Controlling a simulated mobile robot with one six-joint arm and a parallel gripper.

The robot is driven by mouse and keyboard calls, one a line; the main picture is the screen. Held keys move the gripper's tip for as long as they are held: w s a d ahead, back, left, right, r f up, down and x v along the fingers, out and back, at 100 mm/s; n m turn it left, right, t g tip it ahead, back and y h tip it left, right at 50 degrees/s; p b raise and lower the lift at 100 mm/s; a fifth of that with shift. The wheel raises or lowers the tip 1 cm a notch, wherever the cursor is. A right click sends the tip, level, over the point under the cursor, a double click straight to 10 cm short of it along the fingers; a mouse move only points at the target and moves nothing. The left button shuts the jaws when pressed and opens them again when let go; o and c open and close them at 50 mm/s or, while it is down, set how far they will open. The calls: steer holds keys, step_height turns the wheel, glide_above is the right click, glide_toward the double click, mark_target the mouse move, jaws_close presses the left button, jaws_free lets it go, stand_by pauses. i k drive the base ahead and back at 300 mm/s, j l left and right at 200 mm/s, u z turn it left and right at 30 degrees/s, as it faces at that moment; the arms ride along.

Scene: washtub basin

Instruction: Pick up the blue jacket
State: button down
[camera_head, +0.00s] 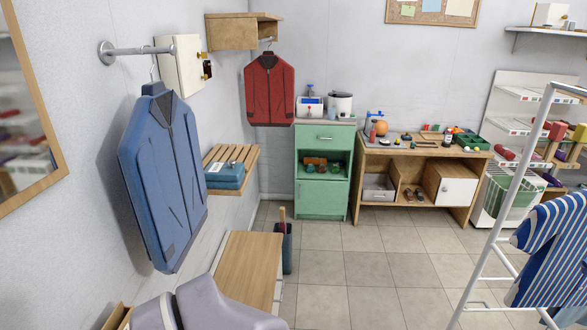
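The blue jacket (165,180) hangs on a hanger from a metal wall rod (140,50) at the left. It hangs upright close to the left wall, its zipped front turned toward the right. Nothing is seen holding it other than the hanger. My gripper is not in view.
A red jacket (270,90) hangs under a wooden wall shelf (240,32) farther back. A slatted shelf (228,156) holds a folded blue item (225,174). A low wooden-topped cabinet (246,262) stands below. A white rack (500,230) with striped cloth is right; tiled floor (370,275) between is clear.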

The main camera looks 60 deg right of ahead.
mark_target(159, 159)
steer(key=z, duration=0.95)
steer(key=i+l+u, duration=0.25)
steer(key=l+u, duration=0.3)
steer(key=l, duration=0.15)
steer(key=i+l+u, duration=0.25)
steer(key=l, duration=0.2)
steer(key=k+j, duration=0.05)
